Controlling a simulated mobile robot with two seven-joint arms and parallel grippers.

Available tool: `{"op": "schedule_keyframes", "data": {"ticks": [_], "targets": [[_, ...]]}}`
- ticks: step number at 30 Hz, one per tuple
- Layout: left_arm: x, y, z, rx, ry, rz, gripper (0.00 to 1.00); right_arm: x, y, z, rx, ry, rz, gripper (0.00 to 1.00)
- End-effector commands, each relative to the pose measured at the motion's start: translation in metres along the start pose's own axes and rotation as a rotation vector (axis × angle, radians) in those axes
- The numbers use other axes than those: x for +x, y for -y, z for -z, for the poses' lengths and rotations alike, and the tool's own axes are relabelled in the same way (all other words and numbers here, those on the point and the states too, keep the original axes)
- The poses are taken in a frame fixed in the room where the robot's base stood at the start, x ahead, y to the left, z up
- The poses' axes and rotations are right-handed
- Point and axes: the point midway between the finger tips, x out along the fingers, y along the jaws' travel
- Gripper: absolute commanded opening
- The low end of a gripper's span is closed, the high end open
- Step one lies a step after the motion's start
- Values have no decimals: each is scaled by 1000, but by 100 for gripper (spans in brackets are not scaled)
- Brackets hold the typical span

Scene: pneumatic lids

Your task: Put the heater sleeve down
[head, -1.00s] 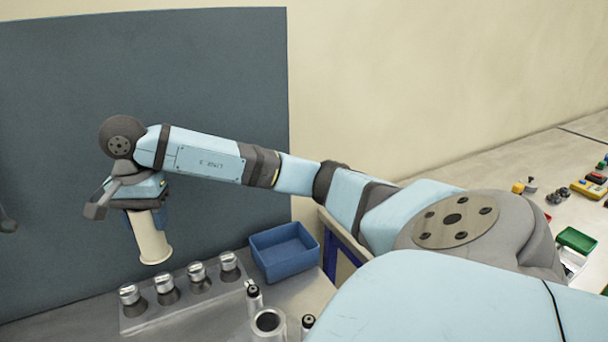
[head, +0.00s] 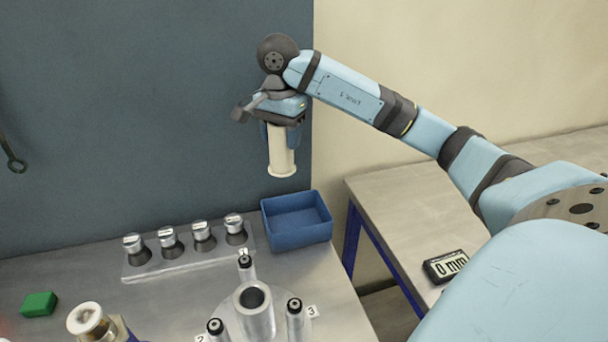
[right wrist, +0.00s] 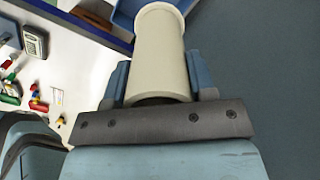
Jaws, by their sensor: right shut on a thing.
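The heater sleeve (head: 282,160) is a cream cylinder with a flanged lower end. It hangs upright in the air in the head view, appearing just above the blue tray. My right gripper (head: 281,138) is shut on its upper part. In the right wrist view the sleeve (right wrist: 160,50) sits between the two blue fingers of my right gripper (right wrist: 158,80), its flanged end pointing away. Nothing shows touching its lower end. My left gripper is not in view.
An empty blue tray (head: 300,240) stands at the bench's right corner. Left of it is a rack (head: 190,262) of several metal-capped parts. In front stands a metal cylinder (head: 254,312) among black-topped posts. A green block (head: 39,304) lies left. A side table holds a "0 mm" display (head: 446,266).

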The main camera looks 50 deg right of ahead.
Motion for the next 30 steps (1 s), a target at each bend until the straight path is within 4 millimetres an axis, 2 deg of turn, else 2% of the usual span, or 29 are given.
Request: {"op": "schedule_keyframes", "data": {"ticks": [4,15,18,26,30], "targets": [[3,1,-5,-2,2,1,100,33,-1,-2,-2,6,-8,23],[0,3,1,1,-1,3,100,126,-1,-1,0,4,-5,23],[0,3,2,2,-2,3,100,143,-1,-1,0,2,-4,23],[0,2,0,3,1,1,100,163,-1,-1,-1,2,-3,23],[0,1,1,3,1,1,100,184,-1,-1,0,3,-6,23]]}}
